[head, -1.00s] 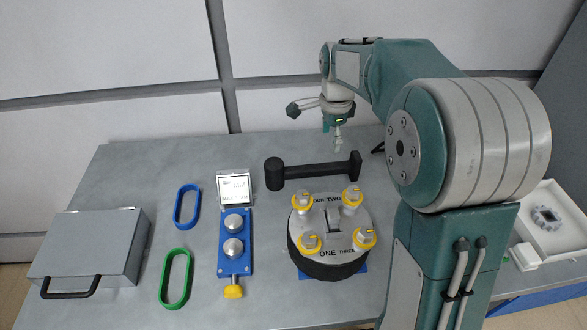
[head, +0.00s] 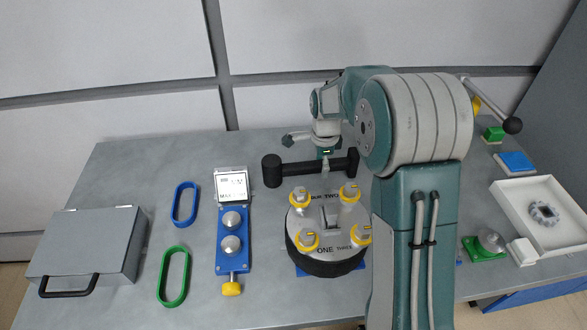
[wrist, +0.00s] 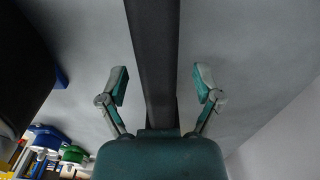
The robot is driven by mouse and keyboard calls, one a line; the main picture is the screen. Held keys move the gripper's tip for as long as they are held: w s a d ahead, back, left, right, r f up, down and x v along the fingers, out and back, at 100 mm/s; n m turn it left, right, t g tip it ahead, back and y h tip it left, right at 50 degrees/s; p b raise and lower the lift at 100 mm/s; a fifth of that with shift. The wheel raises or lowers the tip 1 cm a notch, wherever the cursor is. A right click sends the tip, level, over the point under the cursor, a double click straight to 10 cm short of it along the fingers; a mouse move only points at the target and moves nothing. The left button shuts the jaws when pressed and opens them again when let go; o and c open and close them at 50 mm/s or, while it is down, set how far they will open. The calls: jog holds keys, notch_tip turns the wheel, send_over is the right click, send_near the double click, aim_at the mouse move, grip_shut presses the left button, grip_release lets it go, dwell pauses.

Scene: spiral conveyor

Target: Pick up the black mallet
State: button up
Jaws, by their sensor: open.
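The black mallet (head: 298,168) lies on the grey table behind the round dial block, its thick head to the left and a smaller end block to the right. My gripper (head: 325,166) is over the mallet's handle, right of the middle. In the wrist view my gripper (wrist: 160,88) is open, one finger on each side of the black handle (wrist: 153,60), with a gap on both sides. The fingers do not touch the handle there. How far the fingertips are above the table is hard to tell.
The round dial block (head: 326,262) with yellow-ringed knobs stands just in front of the mallet. A blue panel (head: 233,255), a blue ring (head: 176,205), a green ring (head: 163,277) and a grey case (head: 85,240) are left. A white tray (head: 520,245) is right.

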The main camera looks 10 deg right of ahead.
jog(key=shift+f, duration=0.4)
grip_shut()
